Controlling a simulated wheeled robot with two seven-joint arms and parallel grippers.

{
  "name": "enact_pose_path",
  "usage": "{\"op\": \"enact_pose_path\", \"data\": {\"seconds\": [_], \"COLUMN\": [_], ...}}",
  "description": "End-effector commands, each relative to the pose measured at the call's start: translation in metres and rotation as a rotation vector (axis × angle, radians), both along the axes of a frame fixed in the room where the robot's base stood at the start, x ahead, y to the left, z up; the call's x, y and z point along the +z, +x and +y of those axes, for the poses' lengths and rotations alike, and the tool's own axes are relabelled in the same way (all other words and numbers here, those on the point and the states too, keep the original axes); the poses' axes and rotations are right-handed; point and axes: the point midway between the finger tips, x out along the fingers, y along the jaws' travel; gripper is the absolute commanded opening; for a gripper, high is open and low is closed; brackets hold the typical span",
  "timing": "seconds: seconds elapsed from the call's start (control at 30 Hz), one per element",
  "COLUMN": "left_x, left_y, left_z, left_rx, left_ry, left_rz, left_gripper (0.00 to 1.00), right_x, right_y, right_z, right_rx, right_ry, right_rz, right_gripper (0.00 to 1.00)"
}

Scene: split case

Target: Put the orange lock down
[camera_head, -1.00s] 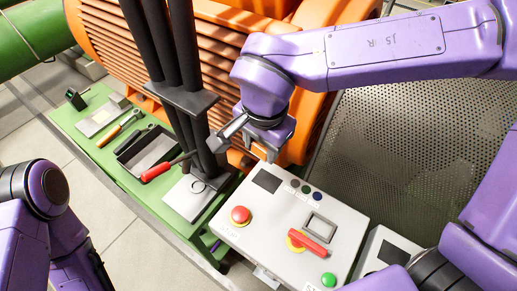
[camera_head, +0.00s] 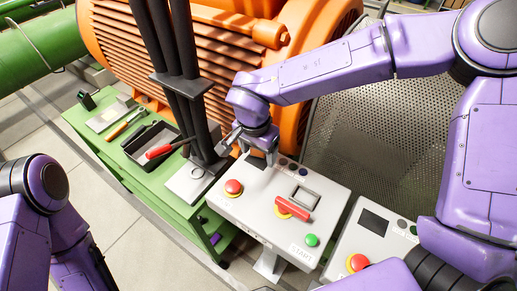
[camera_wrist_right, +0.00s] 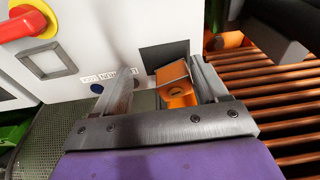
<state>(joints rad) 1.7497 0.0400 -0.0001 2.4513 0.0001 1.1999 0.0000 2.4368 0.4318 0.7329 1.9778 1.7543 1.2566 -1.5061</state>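My right gripper (camera_head: 250,152) is over the back left corner of the grey control panel (camera_head: 262,223), near its dark screen. In the right wrist view its two fingers (camera_wrist_right: 160,85) stand apart. An orange block with a small round hole and a grey metal face, seemingly the orange lock (camera_wrist_right: 178,98), shows between them. It lies close to the right finger, with a gap to the left one. I cannot tell whether it touches a finger or what it rests on. My left gripper is out of view.
The panel carries a red button (camera_head: 233,187), a red switch handle (camera_head: 293,208) and a green button (camera_head: 311,240). A green bench (camera_head: 118,164) with a black tray (camera_head: 136,158) and tools stands left. Black columns (camera_head: 180,93) and an orange ribbed motor (camera_head: 240,45) stand close behind.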

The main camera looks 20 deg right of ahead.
Motion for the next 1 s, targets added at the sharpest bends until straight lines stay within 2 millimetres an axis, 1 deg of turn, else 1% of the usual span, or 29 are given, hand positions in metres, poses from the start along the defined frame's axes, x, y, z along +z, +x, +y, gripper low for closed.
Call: {"op": "enact_pose_path", "data": {"seconds": [0.07,0.17,0.4,0.5,0.6,0.73,1.0], "left_x": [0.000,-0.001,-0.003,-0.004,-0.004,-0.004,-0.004], "left_y": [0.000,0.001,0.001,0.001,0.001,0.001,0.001], "left_z": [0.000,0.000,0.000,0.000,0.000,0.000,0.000], "left_rx": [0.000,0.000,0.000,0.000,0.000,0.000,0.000], "left_ry": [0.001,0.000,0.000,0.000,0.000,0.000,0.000], "left_rz": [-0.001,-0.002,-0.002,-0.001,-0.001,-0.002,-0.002], "left_gripper": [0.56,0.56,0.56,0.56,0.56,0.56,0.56], "right_x": [0.001,0.014,0.075,0.096,0.110,0.118,0.119], "right_y": [0.001,0.002,-0.004,-0.006,-0.007,-0.009,-0.009], "right_z": [0.000,0.000,0.006,0.008,0.010,0.011,0.011], "right_rx": [-0.001,-0.005,-0.005,-0.004,-0.004,-0.004,-0.003], "right_ry": [0.000,0.002,0.003,0.002,0.002,0.001,0.001], "right_rz": [0.002,-0.001,-0.002,-0.001,-0.001,0.002,0.003], "right_gripper": [0.72,0.72,0.72,0.72,0.72,0.72,0.72]}}
